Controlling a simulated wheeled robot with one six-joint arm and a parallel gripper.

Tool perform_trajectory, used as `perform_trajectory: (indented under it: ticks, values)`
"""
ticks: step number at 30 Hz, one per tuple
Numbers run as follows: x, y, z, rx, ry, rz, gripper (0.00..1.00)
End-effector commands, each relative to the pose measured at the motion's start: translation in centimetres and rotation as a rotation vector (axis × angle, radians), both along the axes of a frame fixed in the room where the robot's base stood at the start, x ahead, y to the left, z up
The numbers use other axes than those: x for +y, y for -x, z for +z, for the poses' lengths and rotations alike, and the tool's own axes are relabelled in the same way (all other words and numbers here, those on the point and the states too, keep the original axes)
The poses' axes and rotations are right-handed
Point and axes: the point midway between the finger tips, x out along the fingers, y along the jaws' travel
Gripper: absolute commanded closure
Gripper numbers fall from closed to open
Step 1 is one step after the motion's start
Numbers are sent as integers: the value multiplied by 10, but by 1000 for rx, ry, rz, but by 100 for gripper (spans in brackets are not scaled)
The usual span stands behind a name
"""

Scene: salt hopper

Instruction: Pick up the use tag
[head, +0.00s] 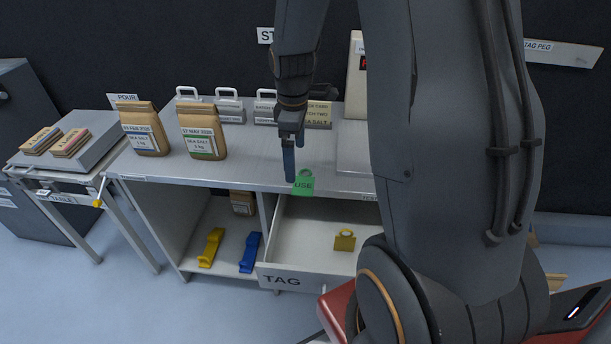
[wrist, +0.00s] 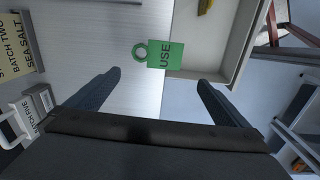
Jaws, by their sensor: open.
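The green use tag (head: 304,185), marked USE and with a ring at one end, shows at the front edge of the bench (head: 245,165), its plate reaching over the edge beside the open drawer. In the wrist view the use tag (wrist: 170,55) lies just beyond the fingertips, roughly centred between them. My gripper (head: 289,172) is open and empty, pointing down, just left of the tag in the head view. Both fingers of my gripper (wrist: 160,78) show apart in the wrist view, neither visibly touching the tag.
An open drawer (head: 282,281) marked TAG holds a yellow tag (head: 344,240). Salt bags (head: 203,132) stand left on the bench; batch cards (head: 318,115) stand behind my gripper. A yellow clip (head: 211,248) and a blue clip (head: 250,253) lie on the lower shelf.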

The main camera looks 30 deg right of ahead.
Motion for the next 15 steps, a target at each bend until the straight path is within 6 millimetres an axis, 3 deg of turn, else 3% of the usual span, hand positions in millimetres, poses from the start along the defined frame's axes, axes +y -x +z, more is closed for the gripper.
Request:
perform_trajectory:
  ticks: [15]
  values:
    - [-6,-5,-39,3,1,40,0]
